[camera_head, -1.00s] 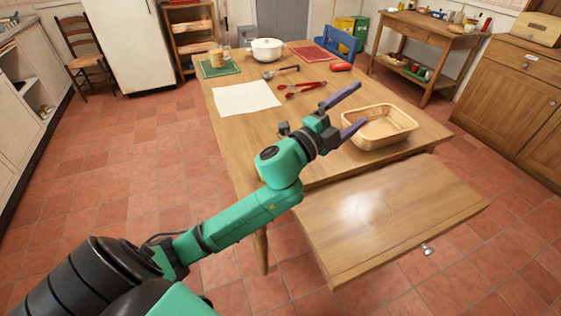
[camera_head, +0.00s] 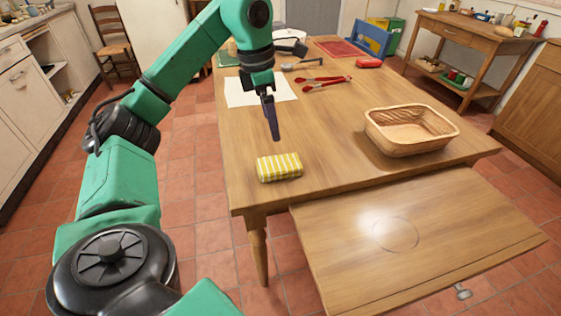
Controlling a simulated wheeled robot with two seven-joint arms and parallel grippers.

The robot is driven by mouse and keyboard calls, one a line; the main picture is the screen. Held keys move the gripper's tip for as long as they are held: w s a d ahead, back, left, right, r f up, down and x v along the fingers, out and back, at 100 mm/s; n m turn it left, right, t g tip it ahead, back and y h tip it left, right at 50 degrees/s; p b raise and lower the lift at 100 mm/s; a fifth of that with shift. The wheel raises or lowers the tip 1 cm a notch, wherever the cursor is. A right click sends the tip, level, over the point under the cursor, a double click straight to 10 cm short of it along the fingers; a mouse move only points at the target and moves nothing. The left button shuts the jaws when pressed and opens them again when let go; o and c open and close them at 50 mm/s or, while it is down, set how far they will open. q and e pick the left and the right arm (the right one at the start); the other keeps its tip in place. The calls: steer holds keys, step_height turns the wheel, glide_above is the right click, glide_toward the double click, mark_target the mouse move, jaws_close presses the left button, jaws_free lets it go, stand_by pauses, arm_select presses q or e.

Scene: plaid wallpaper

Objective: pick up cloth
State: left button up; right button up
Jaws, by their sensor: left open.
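A folded cloth (camera_head: 279,167) with yellow and white stripes lies on the wooden table (camera_head: 330,140) near its front left corner. My left gripper (camera_head: 275,130) hangs above and just behind the cloth, fingers pointing down, apart from it. It is open and empty; one finger mostly hides the other from this side. My right gripper is not in view.
A wicker basket (camera_head: 410,132) stands to the right of the cloth. Red tongs (camera_head: 326,83), a ladle (camera_head: 300,63) and a white sheet (camera_head: 258,92) lie farther back. A drawer or pull-out board (camera_head: 400,250) juts out at the table's front.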

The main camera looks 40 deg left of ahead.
arm_select(q)
steer(key=f, duration=0.4)
steer(key=f+b, duration=0.1)
steer(key=f, duration=0.1)
steer(key=shift+w+d+f, duration=0.25)
steer(key=shift+w+f, duration=0.1)
steer(key=f, duration=0.4)
steer(key=f+b, duration=0.1)
steer(key=f, duration=0.1)
steer(key=shift+w+d+f, duration=0.1)
steer(key=shift+w+f, duration=0.1)
steer(key=shift+w, duration=0.2)
steer(key=shift+w+f, duration=0.1)
steer(key=shift+f, duration=0.15)
steer(key=c, duration=1.2)
steer(key=shift+o, duration=0.2)
step_height(320, 180, up, 8)
steer(key=shift+d+r+p, duration=0.1)
steer(key=shift+r+p, duration=0.05)
steer(key=shift+p, duration=0.75)
step_height(320, 180, up, 11)
steer(key=p, duration=0.5)
glide_above(279, 163)
steer(key=shift+r, duration=0.5)
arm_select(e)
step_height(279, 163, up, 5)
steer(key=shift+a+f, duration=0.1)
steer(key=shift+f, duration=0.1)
arm_select(q)
steer(key=shift+f, duration=0.1)
